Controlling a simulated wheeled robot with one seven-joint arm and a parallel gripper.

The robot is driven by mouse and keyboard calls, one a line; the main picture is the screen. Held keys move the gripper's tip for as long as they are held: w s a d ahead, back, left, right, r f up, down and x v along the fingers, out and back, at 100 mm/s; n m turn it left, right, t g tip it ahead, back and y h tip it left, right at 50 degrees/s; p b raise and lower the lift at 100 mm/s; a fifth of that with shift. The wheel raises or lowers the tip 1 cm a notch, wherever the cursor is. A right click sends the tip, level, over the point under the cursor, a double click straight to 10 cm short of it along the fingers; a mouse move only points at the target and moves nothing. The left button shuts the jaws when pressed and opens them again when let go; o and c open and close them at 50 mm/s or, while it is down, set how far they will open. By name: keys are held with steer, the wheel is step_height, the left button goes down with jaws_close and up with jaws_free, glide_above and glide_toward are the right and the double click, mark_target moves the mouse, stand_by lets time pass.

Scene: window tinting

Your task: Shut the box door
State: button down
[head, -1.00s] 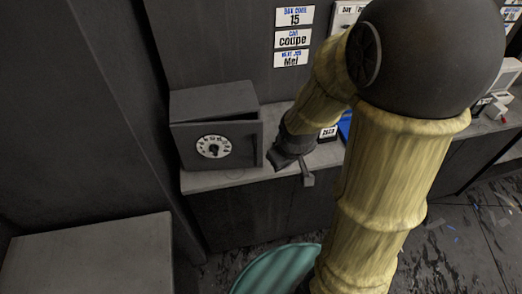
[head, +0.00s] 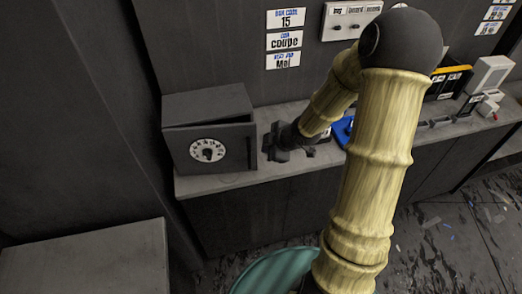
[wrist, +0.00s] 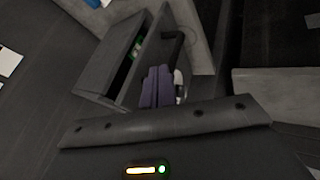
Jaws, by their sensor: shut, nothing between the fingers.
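The box (head: 205,103) is a dark grey safe on the counter, left of centre in the head view. Its door (head: 184,151) carries a white dial (head: 207,150) and stands ajar, with a dark gap along its top edge. In the wrist view the box (wrist: 104,62) shows an open gap behind the door (wrist: 146,57), with something green inside. A black handle (wrist: 174,46) is on the door's outer face. My gripper (head: 275,152) is just right of the box in the head view. Its purple fingers (wrist: 158,88) are shut and empty, close to the door; contact is unclear.
The counter (head: 222,181) runs along the wall. A blue item (head: 343,130) lies behind my arm, with tools and a white device (head: 490,74) further right. A grey block (head: 90,258) is at lower left and a teal round object (head: 275,273) at the bottom.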

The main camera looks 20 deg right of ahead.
steer(key=x, duration=0.9)
steer(key=shift+f+b, duration=0.2)
steer(key=shift+b, duration=0.1)
steer(key=shift+w+a, duration=0.15)
